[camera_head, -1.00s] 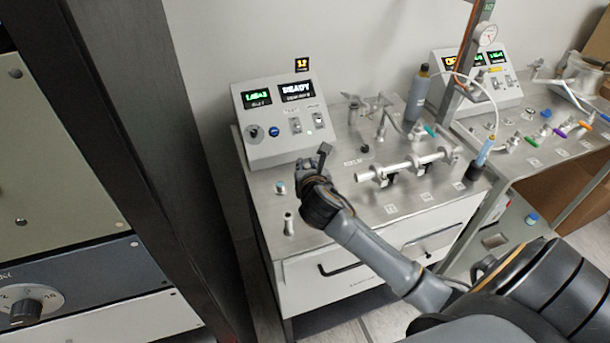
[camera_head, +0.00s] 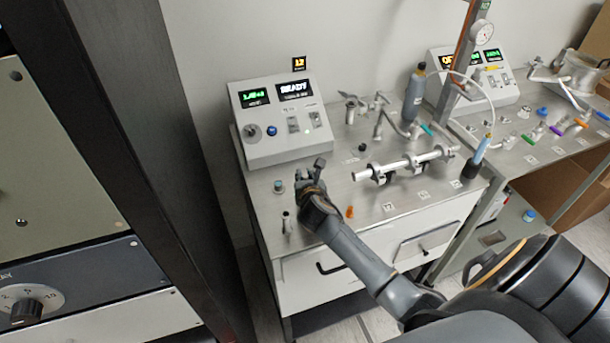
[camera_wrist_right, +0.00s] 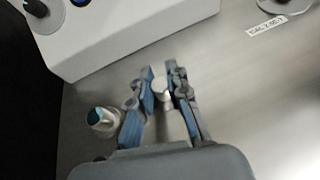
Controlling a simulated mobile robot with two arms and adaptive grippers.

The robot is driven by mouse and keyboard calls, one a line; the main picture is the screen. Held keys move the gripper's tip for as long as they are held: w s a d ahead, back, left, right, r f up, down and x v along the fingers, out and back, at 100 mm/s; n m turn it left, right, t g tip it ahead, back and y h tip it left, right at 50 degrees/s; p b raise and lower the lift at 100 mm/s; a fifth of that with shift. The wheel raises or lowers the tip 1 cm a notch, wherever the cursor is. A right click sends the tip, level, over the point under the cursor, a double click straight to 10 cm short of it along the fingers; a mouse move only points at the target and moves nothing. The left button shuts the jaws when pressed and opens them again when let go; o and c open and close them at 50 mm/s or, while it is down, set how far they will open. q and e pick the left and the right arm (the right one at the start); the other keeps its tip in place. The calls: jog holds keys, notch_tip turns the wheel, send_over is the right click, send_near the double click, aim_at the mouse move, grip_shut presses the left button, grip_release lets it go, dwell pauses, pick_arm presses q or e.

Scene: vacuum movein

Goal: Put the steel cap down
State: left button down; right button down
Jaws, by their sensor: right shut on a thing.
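My right gripper (camera_head: 313,172) is over the left part of the steel bench top, in front of the grey control box. In the right wrist view its fingers (camera_wrist_right: 163,88) are closed on a small, round, pale metal piece, the steel cap (camera_wrist_right: 161,84). The fingers hide much of the cap, and I cannot tell whether it touches the bench. In the head view I cannot make out the cap. My left gripper is not in view.
A small teal-topped fitting (camera_head: 279,187) stands just left of the gripper, and a small upright metal fitting (camera_head: 287,222) nearer the front edge. The control box (camera_head: 285,122) is behind. A horizontal tube on clamps (camera_head: 405,164) lies to the right. An orange piece (camera_head: 350,212) is near the front.

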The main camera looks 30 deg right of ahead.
jog(key=shift+f, duration=0.2)
jog(key=c, duration=1.3)
grip_release()
jog(key=shift+r, duration=0.1)
jog(key=shift+r, duration=0.15)
jog(key=v, duration=1.2)
